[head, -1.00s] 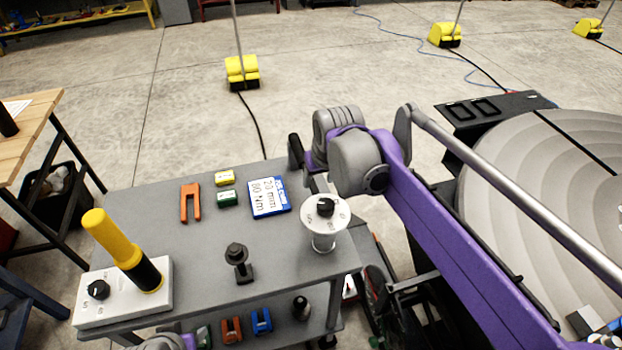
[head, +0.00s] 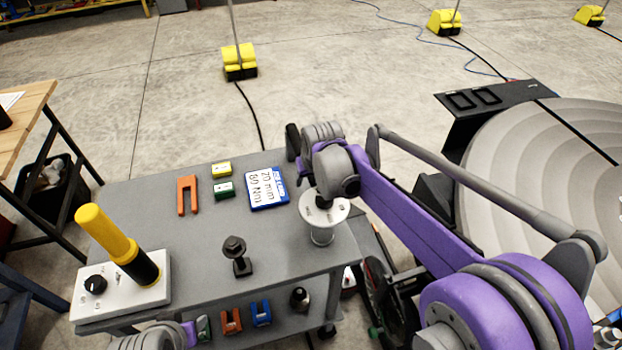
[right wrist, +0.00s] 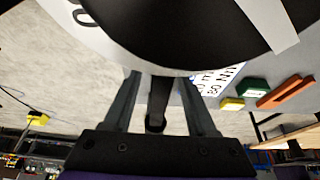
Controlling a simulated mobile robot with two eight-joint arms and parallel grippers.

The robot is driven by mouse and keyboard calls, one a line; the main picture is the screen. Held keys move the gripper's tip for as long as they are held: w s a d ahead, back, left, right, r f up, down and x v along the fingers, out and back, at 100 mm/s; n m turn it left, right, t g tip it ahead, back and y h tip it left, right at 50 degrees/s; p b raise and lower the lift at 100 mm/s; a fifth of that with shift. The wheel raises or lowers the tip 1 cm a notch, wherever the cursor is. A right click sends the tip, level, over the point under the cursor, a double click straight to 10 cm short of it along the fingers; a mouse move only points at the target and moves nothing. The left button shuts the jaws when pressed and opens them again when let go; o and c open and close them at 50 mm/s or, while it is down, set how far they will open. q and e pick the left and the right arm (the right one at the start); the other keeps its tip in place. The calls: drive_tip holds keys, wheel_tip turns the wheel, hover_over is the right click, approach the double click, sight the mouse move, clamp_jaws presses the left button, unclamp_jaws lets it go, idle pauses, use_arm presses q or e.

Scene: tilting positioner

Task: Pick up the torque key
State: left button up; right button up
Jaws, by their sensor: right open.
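I cannot tell for sure which item is the torque key. A white round-topped piece with a black knob (head: 323,201) and a pale stem (head: 322,236) stands at the cart's right end. A yellow-handled tool (head: 104,231) with a black collar leans in a white base with a dial at the left end. My right gripper (right wrist: 158,82) is open. In the right wrist view, a large dark round shape with a white rim lies close by its fingertips, and a dark rod shows between the fingers. In the head view, my wrist partly covers the white top. My left gripper is out of view.
The grey cart top (head: 190,255) holds an orange fork (head: 187,194), small yellow and green blocks, a blue-and-white card (head: 267,188) and a black bolt-like piece (head: 236,255). A lower shelf holds small parts. A large round table (head: 540,190) stands at the right.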

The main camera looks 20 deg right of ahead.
drive_tip(key=shift+w+f, duration=0.1)
drive_tip(key=shift+f, duration=0.15)
clamp_jaws()
drive_tip(key=shift+r, duration=0.1)
idle(1.2)
